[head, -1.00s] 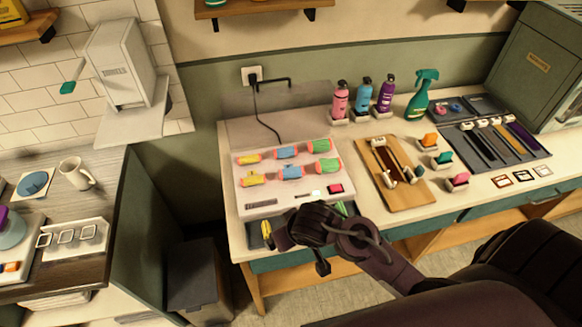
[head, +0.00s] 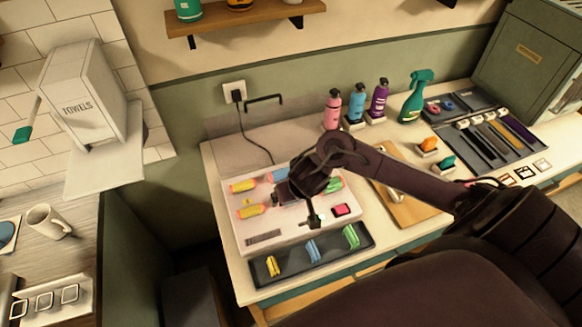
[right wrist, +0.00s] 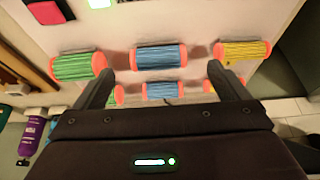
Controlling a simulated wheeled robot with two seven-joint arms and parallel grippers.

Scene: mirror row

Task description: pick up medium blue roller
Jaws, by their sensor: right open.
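In the right wrist view, one blue roller (right wrist: 158,57) with orange ends lies between the spread fingers of my open, empty right gripper (right wrist: 160,72), seen from above. I cannot tell which of the two is the medium one. In the head view, my right gripper (head: 293,192) is over the white tray (head: 262,228) and hides most of the blue rollers. Part of the back-row blue one (head: 277,175) shows. My left gripper is not in view.
Yellow rollers (right wrist: 242,52) and green rollers (right wrist: 80,67) flank the blue ones closely. A dark tray with coloured clips (head: 290,275) is in front of the white tray. Bottles (head: 333,110) stand behind. A wooden board (head: 410,210) is to the right.

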